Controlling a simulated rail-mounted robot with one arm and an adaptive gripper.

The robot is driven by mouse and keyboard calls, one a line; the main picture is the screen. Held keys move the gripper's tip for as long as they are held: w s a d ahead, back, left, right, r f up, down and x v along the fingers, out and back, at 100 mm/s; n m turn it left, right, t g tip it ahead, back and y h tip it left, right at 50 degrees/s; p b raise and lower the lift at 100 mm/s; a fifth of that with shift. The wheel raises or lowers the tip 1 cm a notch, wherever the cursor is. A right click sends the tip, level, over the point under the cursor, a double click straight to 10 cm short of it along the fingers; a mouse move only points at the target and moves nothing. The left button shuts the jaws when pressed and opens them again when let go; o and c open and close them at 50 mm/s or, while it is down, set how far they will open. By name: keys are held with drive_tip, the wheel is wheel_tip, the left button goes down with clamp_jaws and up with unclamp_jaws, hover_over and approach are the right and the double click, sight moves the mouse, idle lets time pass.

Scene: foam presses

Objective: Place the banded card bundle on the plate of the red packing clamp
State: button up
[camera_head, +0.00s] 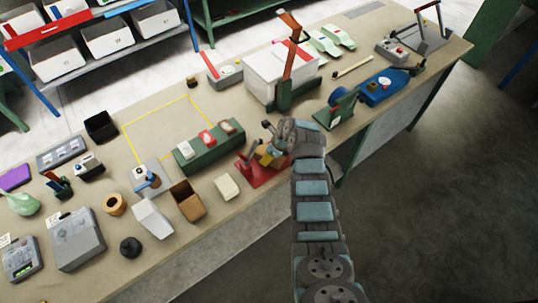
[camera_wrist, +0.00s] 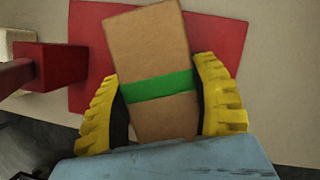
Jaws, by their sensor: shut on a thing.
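The card bundle (camera_wrist: 148,48) is a brown block with a green band, seen in the wrist view. My gripper (camera_wrist: 163,95) has its yellow ribbed fingers closed on both sides of the bundle at the band. The bundle is over the red plate of the red packing clamp (camera_wrist: 217,40), slightly tilted in the picture. Whether it touches the plate cannot be told. A red arm of the clamp shows at the left of the wrist view. In the head view my gripper (camera_head: 268,155) is at the red clamp (camera_head: 257,178), and my wrist hides much of both.
A green block with several small items (camera_head: 210,145) stands just left of the clamp. A cream block (camera_head: 227,187) and an open brown box (camera_head: 188,200) lie nearer. A white box press with an orange lever (camera_head: 280,75) stands behind. A yellow-outlined area (camera_head: 160,125) is mostly clear.

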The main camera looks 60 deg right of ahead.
drive_tip(key=shift+w+f, duration=0.1)
drive_tip(key=shift+f, duration=0.2)
drive_tip(key=shift+f, duration=0.15)
drive_tip(key=o, duration=1.3)
drive_tip(key=shift+c, duration=0.2)
drive_tip(key=shift+v, duration=1.3)
drive_tip(key=shift+r, duration=0.25)
drive_tip(key=shift+v, duration=4.6)
